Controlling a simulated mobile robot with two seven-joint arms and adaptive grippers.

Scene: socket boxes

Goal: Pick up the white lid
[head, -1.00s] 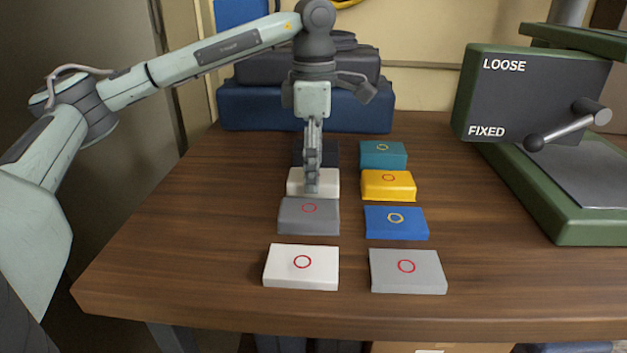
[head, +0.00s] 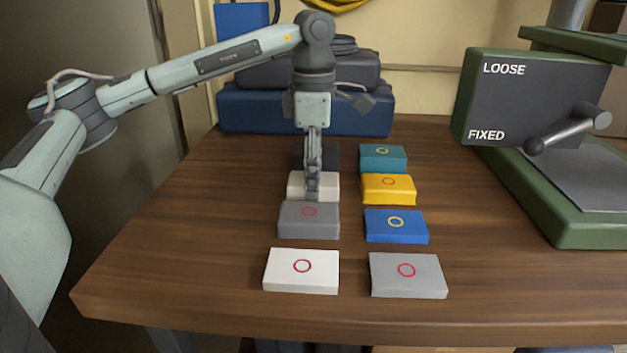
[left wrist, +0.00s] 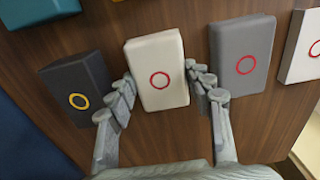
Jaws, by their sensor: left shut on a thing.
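The white lid (head: 297,186) with a red ring sits in the left row, between a grey box (head: 293,224) and a dark box (head: 330,155). My left gripper (head: 312,195) points straight down over it and hides part of its top. In the left wrist view, the white lid (left wrist: 158,54) lies between the two fingers (left wrist: 160,84), one against each side, so the gripper is shut on it. The lid looks level with its neighbours; no clear gap shows under it. My right gripper is not in view.
A second white box (head: 285,278) stands at the front left. Grey (head: 424,286), blue (head: 377,232), yellow (head: 375,193) and teal (head: 370,160) boxes form the right row. A green-framed machine (head: 470,95) stands at right, dark cases (head: 250,115) behind. The table's left side is clear.

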